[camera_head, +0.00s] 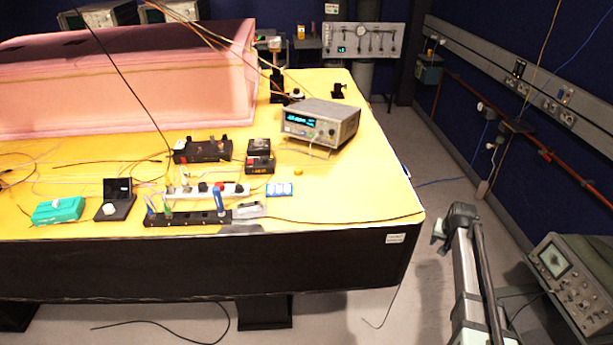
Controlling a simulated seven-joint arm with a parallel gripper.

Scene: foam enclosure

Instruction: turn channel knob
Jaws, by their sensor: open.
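An oscilloscope (580,283) with a round-marked screen and several small knobs stands at the lower right, cut off by the picture edge. A grey bench instrument (320,124) with a lit cyan display and small front knobs sits on the yellow table. I cannot tell which knob is the channel knob; the knobs are too small to read. My arm rises from the bottom right, and my gripper (439,233) is at its upper end, just right of the table's front corner. It is open, with nothing seen in it, and apart from both instruments.
The yellow table (370,187) carries a pink foam enclosure (120,85), a power strip (235,189), a green box (58,210) and loose cables. A wall rail with sockets (545,100) runs along the right. Floor shows between table and oscilloscope.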

